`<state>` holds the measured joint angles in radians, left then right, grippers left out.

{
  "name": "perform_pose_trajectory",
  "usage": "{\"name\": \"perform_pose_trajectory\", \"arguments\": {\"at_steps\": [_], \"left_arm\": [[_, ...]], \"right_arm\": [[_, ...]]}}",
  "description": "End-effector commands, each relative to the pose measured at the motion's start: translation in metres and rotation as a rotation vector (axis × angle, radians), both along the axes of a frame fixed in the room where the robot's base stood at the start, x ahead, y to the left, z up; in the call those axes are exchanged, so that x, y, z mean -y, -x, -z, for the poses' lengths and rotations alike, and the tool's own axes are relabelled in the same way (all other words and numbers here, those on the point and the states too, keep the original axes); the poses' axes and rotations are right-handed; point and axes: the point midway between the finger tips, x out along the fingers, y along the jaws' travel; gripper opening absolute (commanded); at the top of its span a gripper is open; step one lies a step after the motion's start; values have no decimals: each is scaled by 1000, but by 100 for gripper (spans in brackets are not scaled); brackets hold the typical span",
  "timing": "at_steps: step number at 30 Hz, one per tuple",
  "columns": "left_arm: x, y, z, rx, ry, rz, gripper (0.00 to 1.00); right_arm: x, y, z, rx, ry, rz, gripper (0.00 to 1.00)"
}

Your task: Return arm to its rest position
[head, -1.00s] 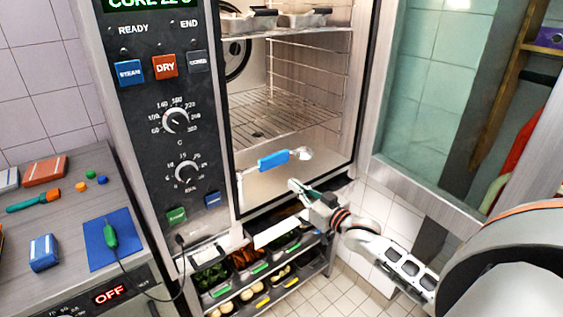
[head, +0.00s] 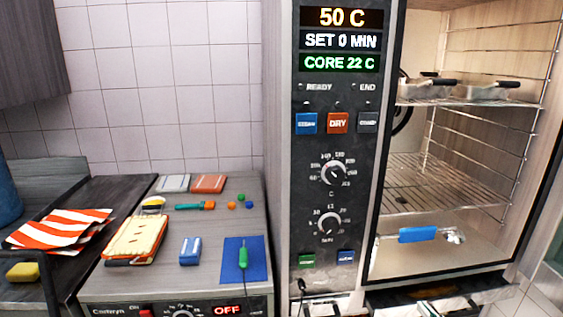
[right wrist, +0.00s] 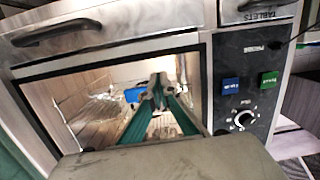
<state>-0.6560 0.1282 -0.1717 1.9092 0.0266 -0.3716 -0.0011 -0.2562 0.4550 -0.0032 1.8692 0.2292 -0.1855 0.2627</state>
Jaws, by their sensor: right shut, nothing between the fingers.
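My right gripper (right wrist: 158,92) shows in the right wrist view, its teal fingers together and empty. Behind the fingers is the open oven chamber, with a blue-handled utensil (right wrist: 135,95) inside. In the head view only a small pale part that looks like this gripper (head: 428,309) shows at the bottom edge, below the oven opening. Most of the right arm is out of that view. My left gripper is not in view.
The oven control panel (head: 335,155) stands left of the open chamber. The utensil's blue handle (head: 417,234) lies on the chamber floor. Pans (head: 428,90) sit on the upper rack. The left counter holds a blue mat (head: 233,272), a striped cloth (head: 60,230) and small items.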

Motion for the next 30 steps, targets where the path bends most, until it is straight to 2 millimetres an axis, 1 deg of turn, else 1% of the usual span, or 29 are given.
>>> {"name": "perform_pose_trajectory", "arguments": {"at_steps": [1, 2, 3, 5, 6, 8, 9, 12, 15, 18, 19, 22, 30], "left_arm": [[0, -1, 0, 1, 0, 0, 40], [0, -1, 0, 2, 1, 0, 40], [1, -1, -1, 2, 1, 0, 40], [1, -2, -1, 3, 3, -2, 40], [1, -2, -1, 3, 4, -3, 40], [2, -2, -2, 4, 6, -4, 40], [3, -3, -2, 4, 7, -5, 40], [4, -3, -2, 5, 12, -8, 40], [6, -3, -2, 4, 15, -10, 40], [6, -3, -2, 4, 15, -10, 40], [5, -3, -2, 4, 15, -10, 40], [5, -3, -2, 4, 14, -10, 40], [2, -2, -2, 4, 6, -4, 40]], "right_arm": [[-16, 19, 30, -54, 10, -7, 0], [-26, 31, 46, -82, 19, -12, 0], [-38, 46, 66, -120, 36, -20, 0], [-58, 70, 93, -176, 56, -34, 0], [-70, 87, 111, -215, 71, -43, 0], [-90, 114, 136, -270, 91, -60, 0], [-103, 131, 150, -305, 106, -70, 0], [-131, 171, 178, -380, 134, -97, 0], [-153, 202, 195, -435, 157, -121, 0], [-166, 220, 205, -467, 172, -135, 0], [-168, 224, 206, -473, 175, -139, 0], [-172, 229, 209, -482, 181, -144, 0], [-171, 229, 209, -482, 181, -144, 0]]}}
